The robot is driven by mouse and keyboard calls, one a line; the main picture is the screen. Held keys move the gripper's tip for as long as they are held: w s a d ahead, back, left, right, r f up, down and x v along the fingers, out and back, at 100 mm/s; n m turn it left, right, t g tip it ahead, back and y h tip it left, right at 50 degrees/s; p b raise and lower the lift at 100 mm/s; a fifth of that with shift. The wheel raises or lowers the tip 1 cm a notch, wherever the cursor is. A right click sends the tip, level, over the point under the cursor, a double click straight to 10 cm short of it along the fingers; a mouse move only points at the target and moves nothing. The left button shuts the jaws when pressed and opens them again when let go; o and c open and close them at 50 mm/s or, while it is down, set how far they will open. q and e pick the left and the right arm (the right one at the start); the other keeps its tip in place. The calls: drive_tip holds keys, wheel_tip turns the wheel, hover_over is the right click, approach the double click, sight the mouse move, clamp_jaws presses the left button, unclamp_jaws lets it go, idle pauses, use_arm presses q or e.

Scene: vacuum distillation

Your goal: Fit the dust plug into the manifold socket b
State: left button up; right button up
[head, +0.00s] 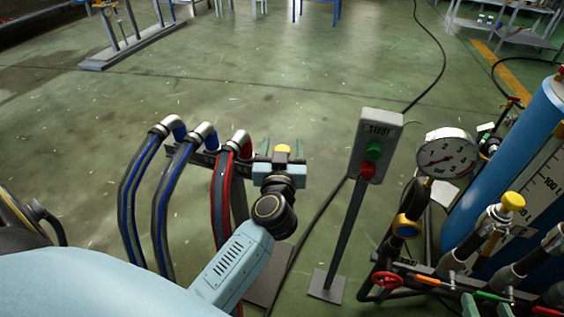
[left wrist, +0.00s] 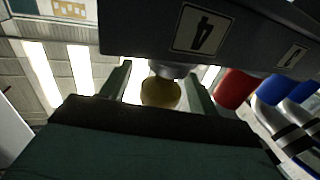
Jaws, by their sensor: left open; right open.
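The yellow dust plug (head: 282,149) shows between the fingers of my left gripper (head: 283,144), at the right end of the dark manifold bar (head: 206,158). The fingertips of my right gripper (head: 486,304) show at the bottom right edge, open and apart.
Blue (head: 175,185) and red (head: 222,195) hoses hang left of the gripper. A START post (head: 375,145) stands to the right. A pressure gauge (head: 447,154), a yellow-capped valve (head: 512,201) and a blue tank (head: 525,140) crowd the right side. The floor beyond is open.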

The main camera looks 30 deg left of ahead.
use_arm(q)
drive_tip(key=shift+c, duration=0.2)
drive_tip(key=c, duration=1.1)
